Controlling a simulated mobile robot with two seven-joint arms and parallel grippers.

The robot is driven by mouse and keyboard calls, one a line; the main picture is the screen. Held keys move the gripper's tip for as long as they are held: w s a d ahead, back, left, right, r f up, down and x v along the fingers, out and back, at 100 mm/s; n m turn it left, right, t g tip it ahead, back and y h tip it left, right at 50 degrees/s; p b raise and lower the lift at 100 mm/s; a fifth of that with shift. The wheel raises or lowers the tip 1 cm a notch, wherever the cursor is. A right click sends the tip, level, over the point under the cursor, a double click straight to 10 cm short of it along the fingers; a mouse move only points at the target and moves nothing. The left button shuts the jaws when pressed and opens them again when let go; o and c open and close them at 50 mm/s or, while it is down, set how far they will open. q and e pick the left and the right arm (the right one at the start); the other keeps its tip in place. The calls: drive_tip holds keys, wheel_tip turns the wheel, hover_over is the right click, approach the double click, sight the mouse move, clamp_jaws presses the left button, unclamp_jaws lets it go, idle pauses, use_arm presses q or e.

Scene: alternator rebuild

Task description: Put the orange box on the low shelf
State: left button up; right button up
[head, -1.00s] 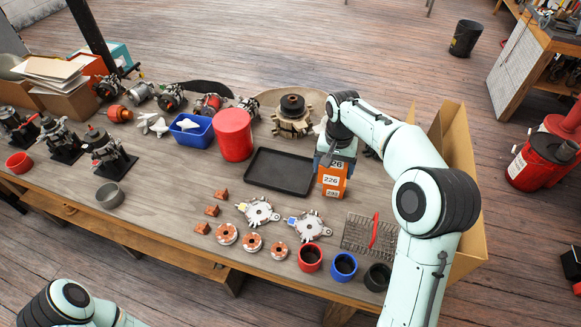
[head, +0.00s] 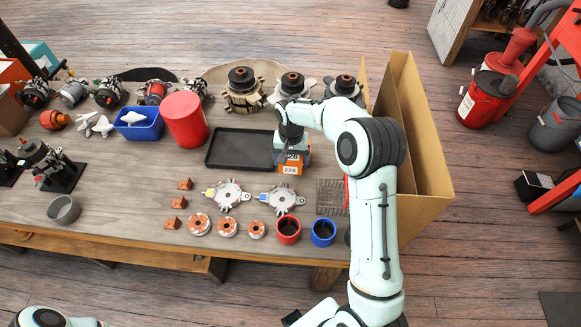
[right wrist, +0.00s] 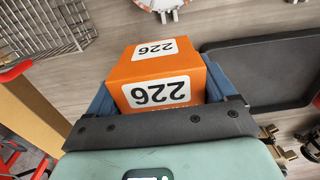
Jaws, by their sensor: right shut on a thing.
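The orange box (head: 291,168) with white 226 labels is held in my right gripper (head: 291,155), at the right end of the black tray. In the right wrist view, the box (right wrist: 124,75) sits between the two blue fingers, which are closed on its sides. Whether the box touches the bench top is hard to tell. A lower wooden board (head: 105,252) shows under the bench's front edge; much of it is hidden by the bench top. Only a link of my left arm shows at the bottom left; its gripper is out of view.
The bench (head: 140,212) is crowded. The black tray (head: 222,163) lies left of the box, a wire basket (head: 328,197) in front of it to the right. Red (head: 289,231) and blue (head: 323,233) cups stand near the front edge. A tall open carton (head: 425,190) stands at the right end.

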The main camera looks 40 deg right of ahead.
sight(291, 168)
drive_tip(key=shift+f, duration=2.3)
drive_tip(key=shift+f, duration=0.15)
drive_tip(key=o, duration=1)
